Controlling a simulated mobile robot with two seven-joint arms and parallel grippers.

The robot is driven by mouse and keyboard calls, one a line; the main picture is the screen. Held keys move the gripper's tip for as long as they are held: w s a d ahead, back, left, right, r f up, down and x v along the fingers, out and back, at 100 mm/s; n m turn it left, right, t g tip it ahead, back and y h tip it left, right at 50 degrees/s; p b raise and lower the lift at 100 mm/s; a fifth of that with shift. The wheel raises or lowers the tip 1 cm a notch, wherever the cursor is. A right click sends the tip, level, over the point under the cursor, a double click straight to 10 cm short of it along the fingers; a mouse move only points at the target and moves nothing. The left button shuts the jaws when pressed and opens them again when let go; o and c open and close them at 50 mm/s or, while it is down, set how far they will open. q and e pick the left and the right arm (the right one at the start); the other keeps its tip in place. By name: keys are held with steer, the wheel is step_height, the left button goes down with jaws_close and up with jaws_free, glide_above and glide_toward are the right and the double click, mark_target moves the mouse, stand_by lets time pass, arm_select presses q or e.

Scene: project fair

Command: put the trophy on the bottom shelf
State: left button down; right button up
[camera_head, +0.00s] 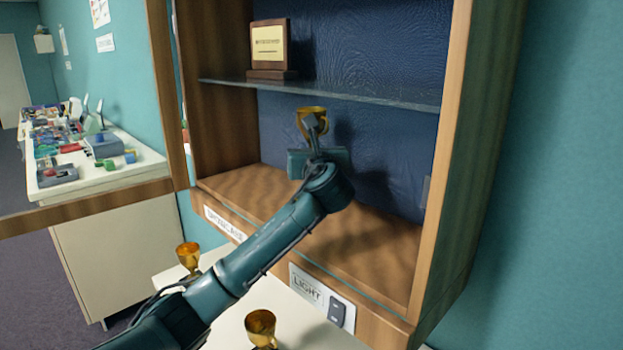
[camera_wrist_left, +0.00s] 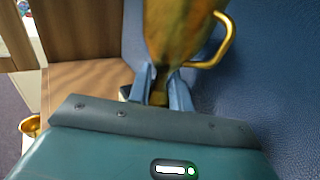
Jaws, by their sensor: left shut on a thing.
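A gold trophy (camera_head: 312,118) is held upright in my left gripper (camera_head: 314,142), inside the showcase below the glass shelf. In the left wrist view the fingers of the left gripper (camera_wrist_left: 158,88) are shut on the narrow stem below the trophy's cup (camera_wrist_left: 178,35); its handle points right. The trophy's base is mostly hidden behind the gripper. The wooden bottom shelf (camera_head: 370,250) lies below the held trophy, and its open surface shows right of my arm. My right gripper is not in view.
A glass shelf (camera_head: 350,92) with a plaque (camera_head: 270,45) is above the gripper. Wooden side walls (camera_head: 447,150) bound the showcase. Two more gold trophies, one left (camera_head: 188,256) and one in front (camera_head: 261,326), stand on a white table below. A light switch (camera_head: 336,311) is on the front edge.

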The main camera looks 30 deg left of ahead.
arm_select(q)
step_height(320, 180, down, 6)
steer(key=shift+s+a+f, duration=0.1)
steer(key=shift+s+f, duration=0.05)
steer(key=shift+w+f, duration=0.2)
steer(key=shift+f, duration=0.05)
steer(key=shift+f, duration=0.15)
steer(key=c, duration=1.3)
jaws_free()
steer(key=v, duration=1.2)
steer(key=shift+s, duration=0.1)
steer(key=shift+s, duration=0.1)
